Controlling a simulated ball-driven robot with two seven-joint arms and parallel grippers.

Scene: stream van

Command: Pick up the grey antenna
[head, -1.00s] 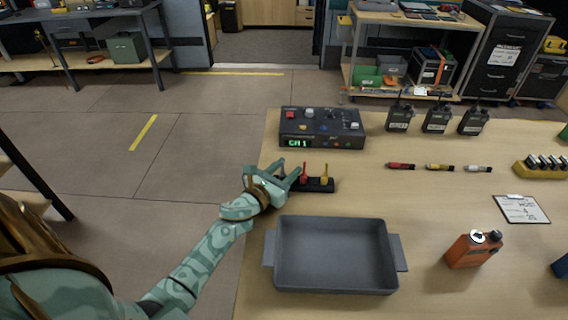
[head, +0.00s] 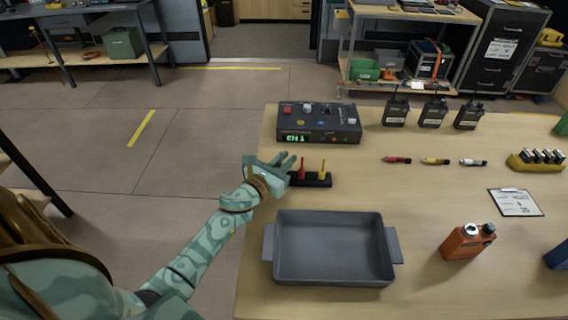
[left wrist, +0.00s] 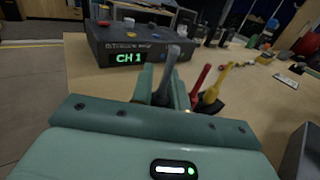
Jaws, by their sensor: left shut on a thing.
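The grey antenna (left wrist: 169,72) stands roughly upright between the fingers of my left gripper (left wrist: 163,88) in the left wrist view, and the gripper is shut on it. In the head view my left gripper (head: 286,164) is at the left end of the small black stand (head: 318,182) and largely hides the grey antenna. A red antenna (head: 302,170) and a yellow antenna (head: 322,168) stand upright in the stand, right of the gripper. Whether the grey antenna's foot is still in the stand is hidden. My right gripper is not in view.
A dark control box (head: 318,125) showing CH 1 sits just behind the stand. A grey tray (head: 333,280) lies in front and looks empty. Several radios stand at the back. An orange device (head: 466,242) is at the right, near a clipboard (head: 515,203).

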